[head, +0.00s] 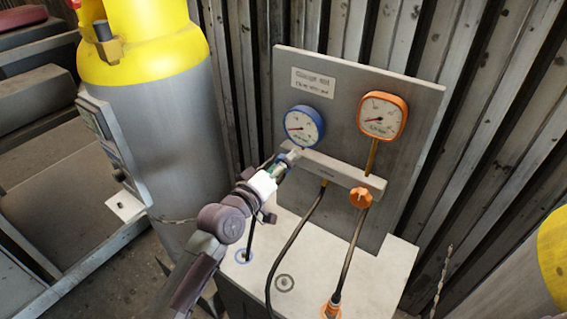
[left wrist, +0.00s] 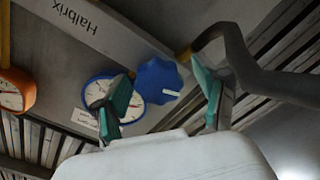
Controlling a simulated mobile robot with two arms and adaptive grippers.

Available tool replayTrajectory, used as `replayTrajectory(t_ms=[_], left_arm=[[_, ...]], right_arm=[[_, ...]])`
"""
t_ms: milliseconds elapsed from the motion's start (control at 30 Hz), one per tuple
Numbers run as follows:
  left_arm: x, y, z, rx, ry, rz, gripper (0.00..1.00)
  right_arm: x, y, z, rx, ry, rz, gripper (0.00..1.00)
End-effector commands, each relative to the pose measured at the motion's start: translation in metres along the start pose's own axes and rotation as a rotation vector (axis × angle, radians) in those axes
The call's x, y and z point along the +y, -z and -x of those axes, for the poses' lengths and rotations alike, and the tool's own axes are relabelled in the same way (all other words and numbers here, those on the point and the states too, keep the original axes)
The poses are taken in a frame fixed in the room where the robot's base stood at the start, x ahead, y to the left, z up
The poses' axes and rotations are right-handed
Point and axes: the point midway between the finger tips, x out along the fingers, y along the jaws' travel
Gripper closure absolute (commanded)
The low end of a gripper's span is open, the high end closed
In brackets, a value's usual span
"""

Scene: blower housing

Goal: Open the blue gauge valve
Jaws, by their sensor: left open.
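The blue gauge valve is a lobed blue knob (left wrist: 158,80) with a white mark, seen in the left wrist view on the grey manifold bar (left wrist: 85,28). My left gripper (left wrist: 160,88) is open, with one finger on either side of the knob in that view. I cannot tell whether the fingers touch it. In the head view my left gripper (head: 284,166) is at the left end of the bar, just below the blue-rimmed gauge (head: 303,126), and mostly covers the blue knob. The blue gauge also shows behind a finger in the left wrist view (left wrist: 130,92). My right gripper is not in view.
An orange gauge (head: 383,115) and orange knob (head: 361,198) are to the right on the same grey panel (head: 425,100). Dark hoses (head: 293,240) hang below the bar. A grey and yellow cylinder (head: 165,130) stands close on the left.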

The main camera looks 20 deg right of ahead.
Motion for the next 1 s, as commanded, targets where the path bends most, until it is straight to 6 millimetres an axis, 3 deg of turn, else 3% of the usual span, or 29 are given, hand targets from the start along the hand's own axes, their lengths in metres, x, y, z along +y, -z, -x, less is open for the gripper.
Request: replayTrajectory(t_ms=[267,700,1000], left_arm=[[0.0,0.001,0.008,0.001,0.0,-0.001,0.28],[-0.001,0.0,0.094,0.0,0.001,0.0,0.28],[0.0,0.0,0.12,0.0,0.0,0.0,0.28]], right_arm=[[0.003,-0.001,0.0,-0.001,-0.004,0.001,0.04],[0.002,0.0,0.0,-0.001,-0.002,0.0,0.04],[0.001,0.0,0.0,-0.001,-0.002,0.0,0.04]])
